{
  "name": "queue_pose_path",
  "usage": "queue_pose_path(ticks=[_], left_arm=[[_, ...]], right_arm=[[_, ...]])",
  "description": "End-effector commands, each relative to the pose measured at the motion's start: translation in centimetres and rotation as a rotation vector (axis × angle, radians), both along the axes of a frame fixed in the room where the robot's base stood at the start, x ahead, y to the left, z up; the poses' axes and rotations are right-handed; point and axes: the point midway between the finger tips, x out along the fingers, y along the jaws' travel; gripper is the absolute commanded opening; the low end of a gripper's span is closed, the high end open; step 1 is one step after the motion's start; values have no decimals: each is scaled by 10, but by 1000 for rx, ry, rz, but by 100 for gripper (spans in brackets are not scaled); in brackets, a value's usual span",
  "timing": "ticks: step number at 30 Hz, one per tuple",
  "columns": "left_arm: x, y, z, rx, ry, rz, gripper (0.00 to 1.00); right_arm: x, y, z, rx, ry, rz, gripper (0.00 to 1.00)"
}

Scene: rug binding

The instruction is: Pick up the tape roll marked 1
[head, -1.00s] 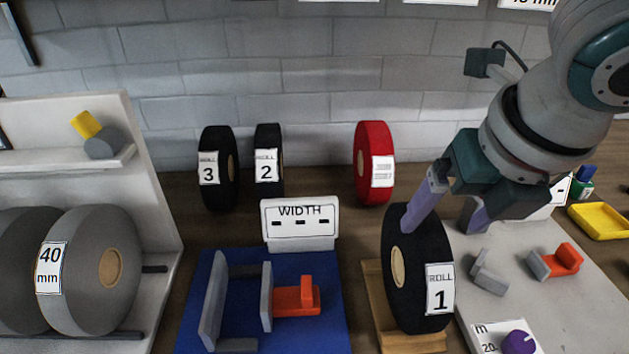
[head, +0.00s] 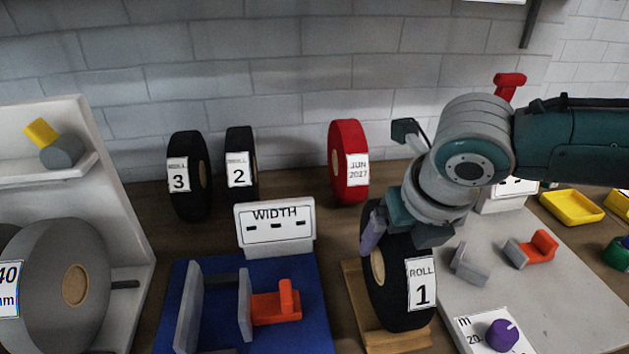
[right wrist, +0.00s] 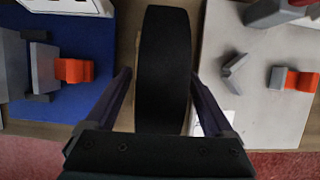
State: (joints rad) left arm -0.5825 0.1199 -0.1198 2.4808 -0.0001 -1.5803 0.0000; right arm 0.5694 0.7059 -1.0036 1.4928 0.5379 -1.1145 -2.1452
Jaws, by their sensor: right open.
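The tape roll marked 1 (head: 396,285) is a black roll with a pale core and a white label. It stands upright on a wooden stand (head: 358,300) in the head view. My right gripper (head: 393,243) is at the top of this roll, pointing down. In the right wrist view the roll (right wrist: 163,70) lies between the two open fingers (right wrist: 163,95), with a visible gap on each side. The far finger is mostly hidden behind the roll in the head view. My left gripper does not show.
Black rolls marked 3 (head: 190,200) and 2 (head: 243,190) and a red roll (head: 347,190) stand behind. A blue width fixture (head: 310,300) is left of the stand; a grey board (head: 560,310) with an orange clamp (head: 535,250) is right. Large grey rolls (head: 90,260) stand far left.

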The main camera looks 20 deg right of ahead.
Motion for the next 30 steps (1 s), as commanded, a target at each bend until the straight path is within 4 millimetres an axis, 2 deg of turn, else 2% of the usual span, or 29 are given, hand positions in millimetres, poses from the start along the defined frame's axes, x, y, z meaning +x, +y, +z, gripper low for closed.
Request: queue_pose_path(ticks=[6, 27, 29, 30], left_arm=[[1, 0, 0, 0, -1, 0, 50], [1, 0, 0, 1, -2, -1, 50], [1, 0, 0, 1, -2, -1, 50], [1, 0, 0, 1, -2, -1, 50]], right_arm=[[0, 0, 0, 0, 0, 0, 85], [0, 0, 0, -1, 0, -1, 6], [0, 0, 0, -1, 0, -1, 0], [0, 0, 0, -1, 0, -1, 0]])
